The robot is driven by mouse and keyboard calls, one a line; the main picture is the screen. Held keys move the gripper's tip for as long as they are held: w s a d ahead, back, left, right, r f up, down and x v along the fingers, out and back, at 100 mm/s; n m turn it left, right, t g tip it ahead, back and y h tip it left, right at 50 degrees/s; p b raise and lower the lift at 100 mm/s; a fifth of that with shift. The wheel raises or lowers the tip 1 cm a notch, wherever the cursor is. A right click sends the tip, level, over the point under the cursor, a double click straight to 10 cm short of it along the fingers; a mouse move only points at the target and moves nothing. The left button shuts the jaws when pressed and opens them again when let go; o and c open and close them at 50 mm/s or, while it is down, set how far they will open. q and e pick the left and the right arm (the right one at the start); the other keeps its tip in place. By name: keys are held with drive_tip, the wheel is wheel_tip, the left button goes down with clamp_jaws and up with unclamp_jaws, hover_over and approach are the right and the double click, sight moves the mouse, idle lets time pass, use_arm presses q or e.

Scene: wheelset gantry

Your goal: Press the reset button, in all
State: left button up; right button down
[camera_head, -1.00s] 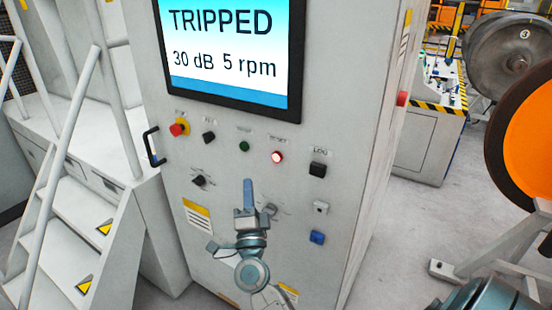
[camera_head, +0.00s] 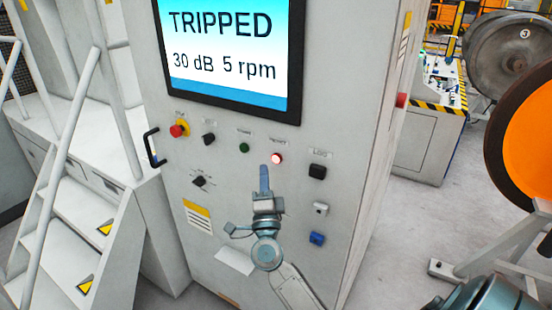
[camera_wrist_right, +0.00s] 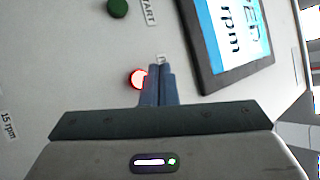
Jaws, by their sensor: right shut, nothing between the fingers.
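The reset button (camera_head: 277,158) is a small round button glowing red on the grey cabinet front, below the screen. It also shows in the right wrist view (camera_wrist_right: 138,78), partly covered by my fingers. My right gripper (camera_head: 264,168) is shut and empty, its blue fingers pointing up just below and left of the button in the head view. In the wrist view the fingertips (camera_wrist_right: 160,68) overlap the button's edge; I cannot tell whether they touch it. The screen (camera_head: 225,50) reads "TRIPPED", "30 dB" and "5 rpm". My left gripper is not in view.
A green button (camera_head: 244,148), a black switch (camera_head: 208,139) and a red emergency stop (camera_head: 178,130) sit left of the reset button. A black knob (camera_head: 317,171) and a blue one (camera_head: 317,238) are to the right. A handle (camera_head: 153,146) juts out at the cabinet's left edge.

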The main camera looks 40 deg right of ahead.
sight(272, 148)
drive_tip(key=shift+w+d+p, duration=0.15)
drive_tip(key=shift+w+d, duration=0.15)
drive_tip(key=shift+d, duration=0.4)
drive_tip(key=shift+w+d+p, duration=0.15)
drive_tip(key=shift+w+d, duration=0.1)
drive_tip(key=shift+d, duration=0.45)
idle(1.0)
drive_tip(key=shift+w+d, duration=0.15)
drive_tip(key=shift+d, duration=0.25)
drive_tip(key=shift+w+d+p, duration=0.15)
drive_tip(key=shift+d+p, duration=0.2)
drive_tip(key=shift+p, duration=0.05)
idle(0.6)
drive_tip(key=shift+a, duration=0.2)
drive_tip(key=shift+s+a, duration=0.35)
drive_tip(key=shift+a, duration=0.25)
